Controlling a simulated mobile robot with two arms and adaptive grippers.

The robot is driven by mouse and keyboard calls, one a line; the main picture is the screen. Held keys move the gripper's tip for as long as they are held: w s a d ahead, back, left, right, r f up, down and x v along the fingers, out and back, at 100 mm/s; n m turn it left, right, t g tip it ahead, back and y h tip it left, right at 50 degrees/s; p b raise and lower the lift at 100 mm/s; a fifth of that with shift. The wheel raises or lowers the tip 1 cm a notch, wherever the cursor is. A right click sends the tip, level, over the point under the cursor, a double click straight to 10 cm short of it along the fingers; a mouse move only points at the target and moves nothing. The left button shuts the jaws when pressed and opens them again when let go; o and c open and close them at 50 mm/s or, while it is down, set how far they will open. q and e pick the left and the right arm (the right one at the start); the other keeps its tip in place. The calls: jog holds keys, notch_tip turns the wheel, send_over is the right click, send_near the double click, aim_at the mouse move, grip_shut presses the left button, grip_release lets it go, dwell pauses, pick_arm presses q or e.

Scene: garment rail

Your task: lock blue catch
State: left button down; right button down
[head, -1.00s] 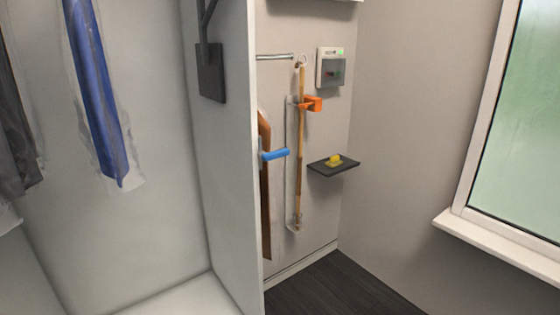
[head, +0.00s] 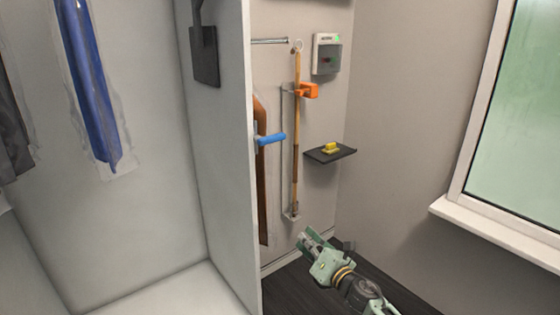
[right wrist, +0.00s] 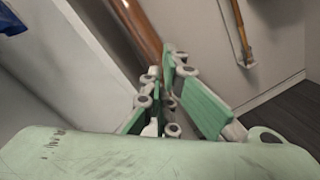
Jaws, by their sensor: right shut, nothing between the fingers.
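My left gripper is not in view.
A wooden pole (head: 296,150) hangs in an orange clip (head: 307,91) right of the catch. The white partition (head: 228,170) bounds the left; a window sill (head: 495,225) is at right.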

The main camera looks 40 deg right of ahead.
aim_at(269, 137)
notch_tip(269, 137, up, 17)
jog(key=a+n+t+y, duration=0.2)
jog(key=n+t, duration=0.1)
jog(key=n, duration=0.6)
jog(key=shift+w+r, duration=0.2)
jog(key=shift+w, duration=0.05)
jog(key=w+r+p, duration=0.6)
jog(key=w, duration=0.3)
jog(key=shift+w+r+p, duration=0.2)
jog(key=shift+w+p, duration=0.15)
jog(key=shift+p, duration=0.05)
